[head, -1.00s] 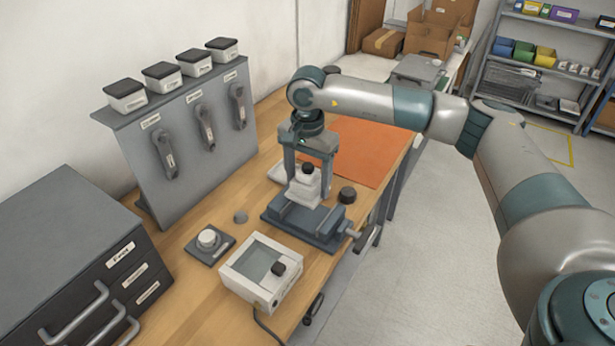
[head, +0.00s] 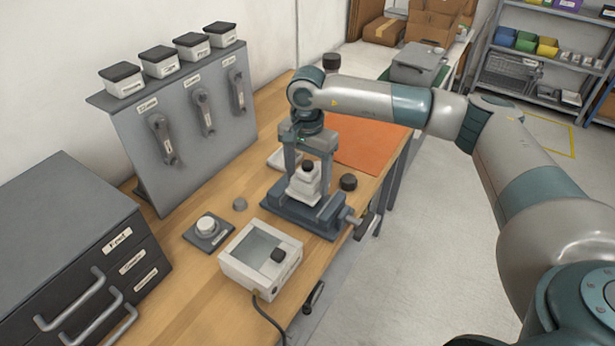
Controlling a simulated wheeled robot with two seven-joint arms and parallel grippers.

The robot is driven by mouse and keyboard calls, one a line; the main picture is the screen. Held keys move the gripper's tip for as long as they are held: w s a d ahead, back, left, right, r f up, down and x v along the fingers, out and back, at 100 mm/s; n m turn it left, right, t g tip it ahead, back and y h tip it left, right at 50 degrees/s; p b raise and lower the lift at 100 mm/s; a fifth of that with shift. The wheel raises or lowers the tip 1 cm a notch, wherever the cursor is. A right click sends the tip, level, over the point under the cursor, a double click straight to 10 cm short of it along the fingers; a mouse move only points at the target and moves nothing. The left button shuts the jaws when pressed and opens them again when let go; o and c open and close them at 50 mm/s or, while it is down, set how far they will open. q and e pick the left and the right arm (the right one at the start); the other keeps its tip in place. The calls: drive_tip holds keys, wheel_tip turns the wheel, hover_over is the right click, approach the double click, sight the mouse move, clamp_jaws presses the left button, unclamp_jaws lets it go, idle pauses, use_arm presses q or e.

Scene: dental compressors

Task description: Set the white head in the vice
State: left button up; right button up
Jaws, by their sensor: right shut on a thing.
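The white head (head: 304,186) is a stepped white block with a black knob on top. My right gripper (head: 308,168) comes down over it from above and is shut on it, one finger on each side. The head is upright at the grey vice (head: 325,221), between or just above its jaws; I cannot tell whether it touches the vice bed. The vice stands on the wooden bench, its screw handle pointing right. My left gripper is not in view.
A white box with a window (head: 261,259) and a round knob on a dark plate (head: 208,229) stand in front of the vice. A black cap (head: 348,182) and an orange mat (head: 368,146) lie behind it. A tool panel (head: 190,120) and dark drawers (head: 75,250) stand left.

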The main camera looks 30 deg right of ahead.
drive_tip(key=shift+f+b, duration=0.25)
drive_tip(key=shift+b, duration=0.5)
idle(0.9)
idle(0.5)
drive_tip(key=shift+f, duration=0.1)
drive_tip(key=shift+d+f+b, duration=0.2)
drive_tip(key=shift+f+b, duration=0.1)
drive_tip(key=shift+b, duration=0.1)
